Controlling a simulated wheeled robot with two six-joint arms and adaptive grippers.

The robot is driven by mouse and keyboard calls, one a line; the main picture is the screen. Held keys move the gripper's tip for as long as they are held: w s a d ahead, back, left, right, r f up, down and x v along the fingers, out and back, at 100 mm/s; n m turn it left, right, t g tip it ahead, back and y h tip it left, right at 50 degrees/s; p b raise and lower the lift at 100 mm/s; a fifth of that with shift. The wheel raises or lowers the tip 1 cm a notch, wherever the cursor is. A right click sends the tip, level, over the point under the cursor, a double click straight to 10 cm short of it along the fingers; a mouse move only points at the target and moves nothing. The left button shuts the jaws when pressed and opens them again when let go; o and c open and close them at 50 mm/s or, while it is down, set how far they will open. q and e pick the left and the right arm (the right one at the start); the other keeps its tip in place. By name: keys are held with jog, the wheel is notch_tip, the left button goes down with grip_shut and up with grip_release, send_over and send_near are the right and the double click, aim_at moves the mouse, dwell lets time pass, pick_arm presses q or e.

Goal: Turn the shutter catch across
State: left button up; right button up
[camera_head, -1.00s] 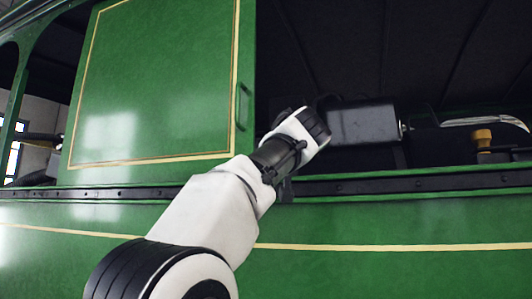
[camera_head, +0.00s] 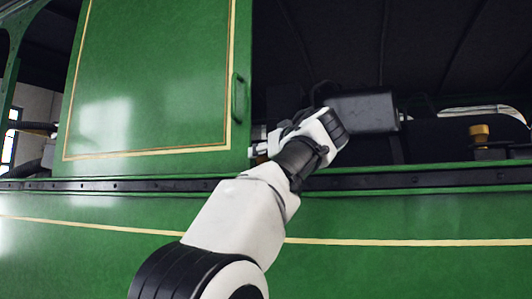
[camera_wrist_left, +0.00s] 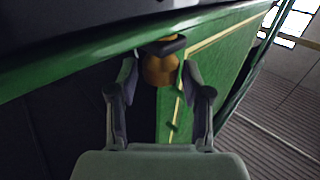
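The green shutter (camera_head: 150,80) with its cream line stands at the left of the window opening in the head view, a green handle (camera_head: 238,98) near its right edge. My left gripper (camera_head: 266,145) is at the shutter's lower right edge, pointing left. In the left wrist view my left gripper (camera_wrist_left: 160,84) is open, one finger on each side of a brass-coloured catch (camera_wrist_left: 161,68) with a dark bar across its top. Gaps show between fingers and brass; I cannot tell whether they touch. In the head view my wrist mostly hides this spot. My right gripper is not in view.
A dark sill (camera_head: 420,180) runs under the opening. Inside the opening are a black box-like part (camera_head: 362,112) behind my wrist and a brass knob (camera_head: 479,133) at the right. The green side panel (camera_head: 400,220) below is clear.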

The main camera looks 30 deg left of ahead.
pick_arm(q)
jog(key=v, duration=1.1)
jog(key=shift+s+d, duration=0.2)
jog(key=shift+d, duration=0.2)
jog(key=shift+s+d, duration=0.1)
jog(key=shift+d, duration=0.05)
